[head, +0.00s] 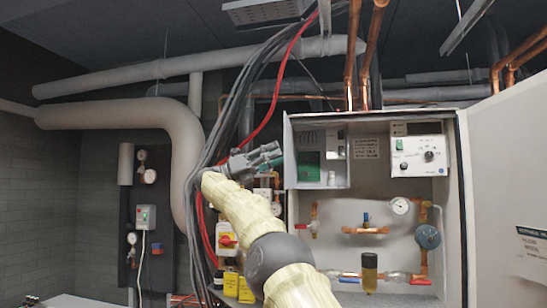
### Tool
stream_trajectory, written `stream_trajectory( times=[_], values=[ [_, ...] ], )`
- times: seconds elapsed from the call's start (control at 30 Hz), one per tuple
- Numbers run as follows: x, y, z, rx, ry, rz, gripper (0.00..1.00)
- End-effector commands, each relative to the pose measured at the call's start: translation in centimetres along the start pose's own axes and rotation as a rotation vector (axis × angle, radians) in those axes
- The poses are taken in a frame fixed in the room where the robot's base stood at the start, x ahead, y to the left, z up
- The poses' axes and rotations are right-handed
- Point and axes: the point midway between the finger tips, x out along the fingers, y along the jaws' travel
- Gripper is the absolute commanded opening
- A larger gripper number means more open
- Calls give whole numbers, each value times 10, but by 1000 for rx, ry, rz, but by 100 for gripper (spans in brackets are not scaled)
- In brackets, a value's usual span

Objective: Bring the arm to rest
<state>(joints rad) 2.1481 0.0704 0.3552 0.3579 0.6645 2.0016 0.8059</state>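My arm rises from the bottom centre of the head view in cream-coloured links with a dark grey joint. My gripper (270,156) is at its far end, grey and pointing right. It appears in front of the left edge of the open heat pump cabinet (376,188). It is small in this view and I cannot tell whether its fingers are apart. No held object can be made out. I cannot tell whether it touches the cabinet or the cables behind it.
The cabinet door (507,165) stands open at the right. The cabinet holds a control panel (419,148), gauges, valves and copper pipes. Black and red cables (232,110) hang behind my arm. Yellow boxes (230,238) sit left of my arm. Thick pipes (150,113) run along the left wall.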

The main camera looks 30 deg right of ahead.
Motion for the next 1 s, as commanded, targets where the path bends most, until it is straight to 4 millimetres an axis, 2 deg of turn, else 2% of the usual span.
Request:
stream_trajectory(
  times=[0.4, 0.57, 0.67, 0.77, 1.0],
  values=[
    [-3, 1, -2, -2, -1, 2, 43],
    [-21, 13, -8, -31, -52, 20, 43],
    [-50, 34, -18, -87, -142, 51, 43],
    [-90, 62, -35, -165, -270, 94, 43],
    [-194, 128, -98, -372, -595, 198, 43]
  ],
)
